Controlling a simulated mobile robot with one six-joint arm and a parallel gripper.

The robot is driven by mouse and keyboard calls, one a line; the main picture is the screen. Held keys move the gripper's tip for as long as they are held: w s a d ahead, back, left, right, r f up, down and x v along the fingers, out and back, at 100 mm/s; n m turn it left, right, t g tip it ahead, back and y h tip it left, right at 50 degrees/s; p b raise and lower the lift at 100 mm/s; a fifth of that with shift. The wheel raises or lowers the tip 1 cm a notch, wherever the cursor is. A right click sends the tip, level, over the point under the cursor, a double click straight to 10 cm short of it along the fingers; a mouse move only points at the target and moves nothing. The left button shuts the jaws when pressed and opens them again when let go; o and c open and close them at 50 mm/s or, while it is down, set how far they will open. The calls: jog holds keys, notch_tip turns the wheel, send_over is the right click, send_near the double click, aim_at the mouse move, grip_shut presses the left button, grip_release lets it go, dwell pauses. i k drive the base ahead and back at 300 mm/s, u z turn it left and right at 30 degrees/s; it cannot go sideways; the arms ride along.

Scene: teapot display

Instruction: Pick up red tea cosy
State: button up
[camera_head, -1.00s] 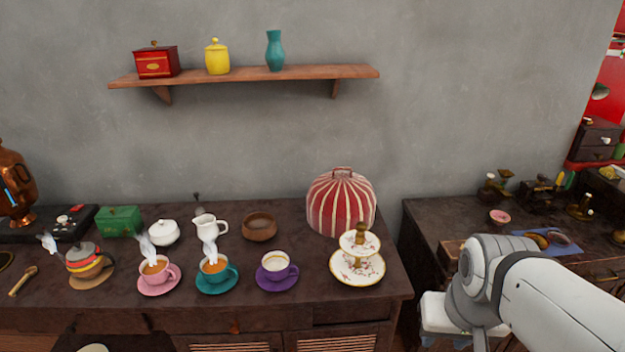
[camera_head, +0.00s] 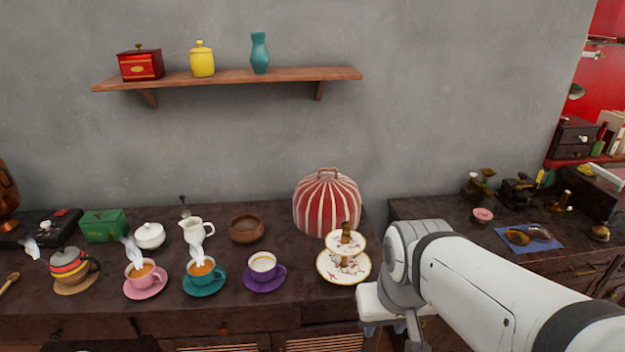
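The red tea cosy (camera_head: 327,203) is a dome with cream stripes and a small loop on top. It stands upright at the back right of the dark wooden sideboard (camera_head: 95,300), close to the grey wall. A two-tier cake stand (camera_head: 343,268) stands in front of it and hides a little of its lower right. My white arm reaches in from the lower right, and its visible end is right of the cake stand, apart from the cosy. My gripper's fingers cannot be made out, so whether it is open or shut does not show.
A wooden bowl (camera_head: 246,229) is left of the cosy, and a purple cup (camera_head: 264,268) is front left. Pink and teal cups, a white jug (camera_head: 193,229) and a teapot stand further left. A shelf (camera_head: 230,77) hangs above. A second table (camera_head: 430,207) stands right.

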aim_at(322, 201)
jog(key=i, duration=0.95)
jog(key=u, duration=0.05)
